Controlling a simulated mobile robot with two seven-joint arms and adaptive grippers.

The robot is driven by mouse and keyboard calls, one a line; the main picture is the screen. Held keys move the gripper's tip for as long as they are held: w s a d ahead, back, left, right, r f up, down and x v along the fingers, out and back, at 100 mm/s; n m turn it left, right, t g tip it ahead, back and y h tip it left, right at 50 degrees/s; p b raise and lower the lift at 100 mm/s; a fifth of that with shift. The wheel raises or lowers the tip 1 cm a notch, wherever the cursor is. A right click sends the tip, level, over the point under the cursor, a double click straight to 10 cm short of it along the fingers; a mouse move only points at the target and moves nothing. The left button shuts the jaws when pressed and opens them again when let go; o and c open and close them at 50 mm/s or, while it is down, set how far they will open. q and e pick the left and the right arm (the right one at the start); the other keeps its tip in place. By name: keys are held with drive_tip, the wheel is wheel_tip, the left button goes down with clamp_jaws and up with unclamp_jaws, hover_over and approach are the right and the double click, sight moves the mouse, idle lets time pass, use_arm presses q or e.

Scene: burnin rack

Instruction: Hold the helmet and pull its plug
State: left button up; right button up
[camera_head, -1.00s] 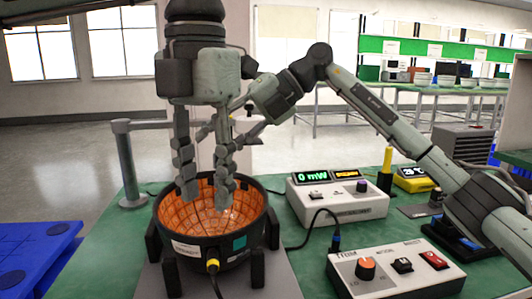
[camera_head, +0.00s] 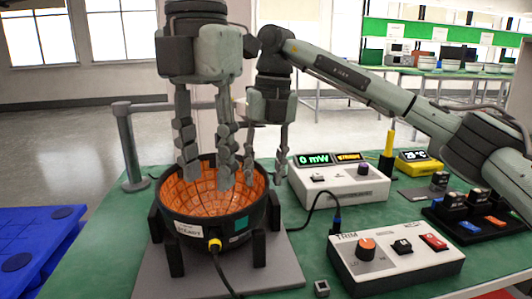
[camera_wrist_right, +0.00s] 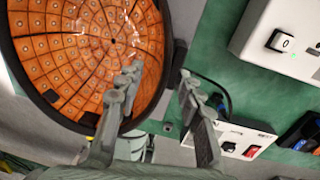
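The helmet (camera_head: 212,243) is a black bowl with an orange tiled inside, held open side up in a black stand. A plug with a yellow collar (camera_head: 215,246) sits at its front, with a black cable running down. My left gripper (camera_head: 205,181) is open, its fingers pointing down over the helmet's opening; contact cannot be told. My right gripper (camera_head: 266,181) is open and empty, pointing down at the helmet's right rim. In the right wrist view, one finger of my right gripper (camera_wrist_right: 158,82) overlaps the helmet's inside (camera_wrist_right: 85,40) and the other lies beyond its rim.
A meter box (camera_head: 340,187) reading "0 mW" and "STEADY" stands right of the helmet. A TRIM control box (camera_head: 395,268) with an orange knob stands at front right. A black cable (camera_head: 308,215) crosses the green table. A grey post (camera_head: 130,150) stands at left.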

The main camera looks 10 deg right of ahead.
drive_tip(key=shift+f, duration=0.35)
clamp_jaws()
idle(1.2)
